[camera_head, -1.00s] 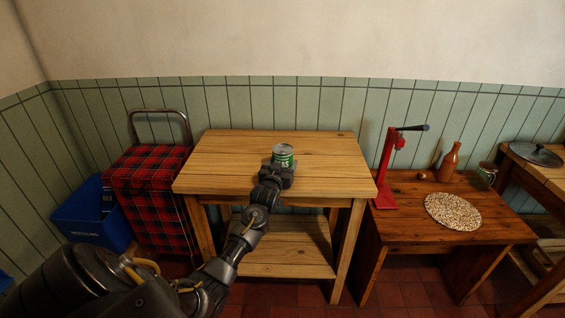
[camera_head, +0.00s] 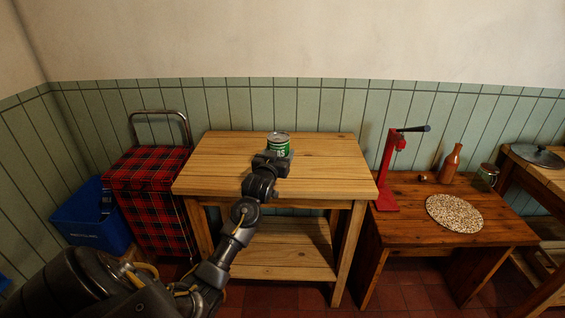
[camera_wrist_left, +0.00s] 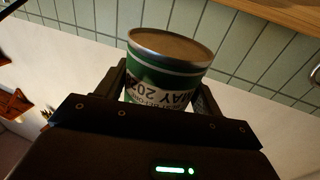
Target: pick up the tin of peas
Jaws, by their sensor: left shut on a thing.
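The tin of peas (camera_head: 278,143) is a small green and white can with a metal lid. My left gripper (camera_head: 274,160) is shut on it, over the pine table (camera_head: 220,171). The wrist view shows the tin (camera_wrist_left: 168,66) between the two fingers of my left gripper (camera_wrist_left: 163,98), with its label print upside down. The tin appears raised above the tabletop, though the gap beneath it is hidden by the gripper. My right gripper is not in view.
A lower wooden table (camera_head: 400,222) at the right holds a red press (camera_head: 386,170), a brown bottle (camera_head: 451,163), a glass jar (camera_head: 487,175) and a speckled round mat (camera_head: 454,212). A tartan trolley (camera_head: 150,190) and blue bin (camera_head: 90,222) stand left. The pine tabletop is otherwise clear.

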